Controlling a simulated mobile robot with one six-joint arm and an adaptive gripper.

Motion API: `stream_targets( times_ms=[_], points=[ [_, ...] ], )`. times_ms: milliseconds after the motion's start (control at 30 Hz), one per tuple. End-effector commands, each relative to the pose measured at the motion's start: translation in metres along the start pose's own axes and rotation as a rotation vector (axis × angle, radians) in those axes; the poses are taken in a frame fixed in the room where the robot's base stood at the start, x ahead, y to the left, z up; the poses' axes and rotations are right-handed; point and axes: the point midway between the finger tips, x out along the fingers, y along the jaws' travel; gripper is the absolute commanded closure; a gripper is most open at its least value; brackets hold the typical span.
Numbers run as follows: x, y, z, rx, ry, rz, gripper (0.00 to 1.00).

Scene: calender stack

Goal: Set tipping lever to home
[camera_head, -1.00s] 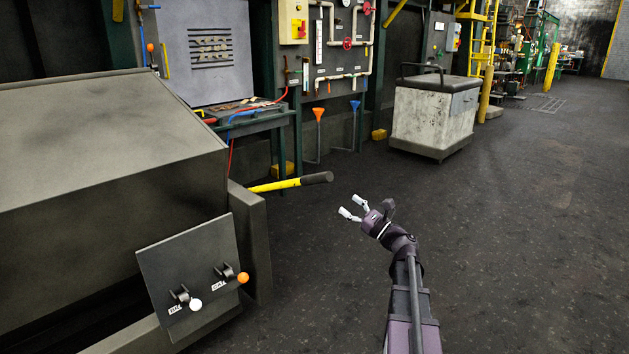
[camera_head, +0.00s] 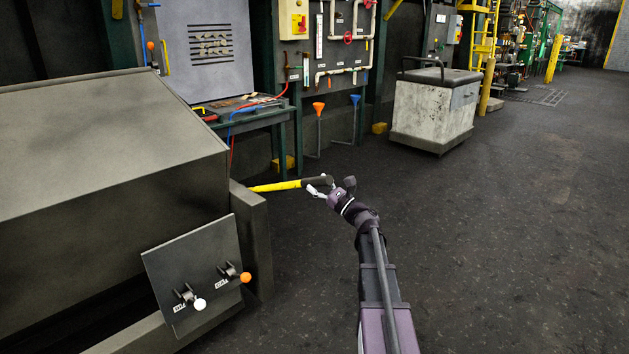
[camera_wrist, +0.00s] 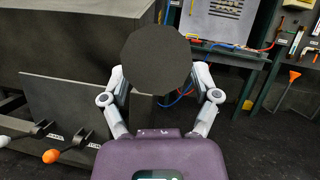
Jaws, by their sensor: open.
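A long lever with a yellow shaft (camera_head: 273,187) and a thick black grip sticks out to the right from the grey machine. It lies nearly level, rising slightly to the right. The frames do not show its label. My gripper (camera_head: 320,186) is at the outer end of the black grip, its fingers open. In the wrist view, the round end face of the black grip (camera_wrist: 156,60) sits between the two open fingers of my gripper (camera_wrist: 159,78). The face hides most of the shaft behind it. I cannot tell whether the fingers touch the grip.
A grey panel (camera_head: 190,262) below the lever carries a white-knobbed lever (camera_head: 199,304) and an orange-knobbed lever (camera_head: 245,277); their labels are too small to read. The machine's body (camera_head: 110,150) fills the left. A wheeled bin (camera_head: 433,112) stands behind. The floor at right is clear.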

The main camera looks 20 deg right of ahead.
Motion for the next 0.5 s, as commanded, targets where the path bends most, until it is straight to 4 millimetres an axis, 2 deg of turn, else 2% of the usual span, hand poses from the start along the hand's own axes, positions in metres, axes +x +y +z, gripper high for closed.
stream_targets(
  times_ms=[133,433,500],
  points=[
    [0.006,0.0,0.0001,0.0,0.0,0.0,0.21],
    [0.0061,0.0001,-0.0002,0.0,0.0,0.0,0.21],
    [0.006,0.0,-0.0002,0.0,0.0,0.0,0.42]
  ],
)
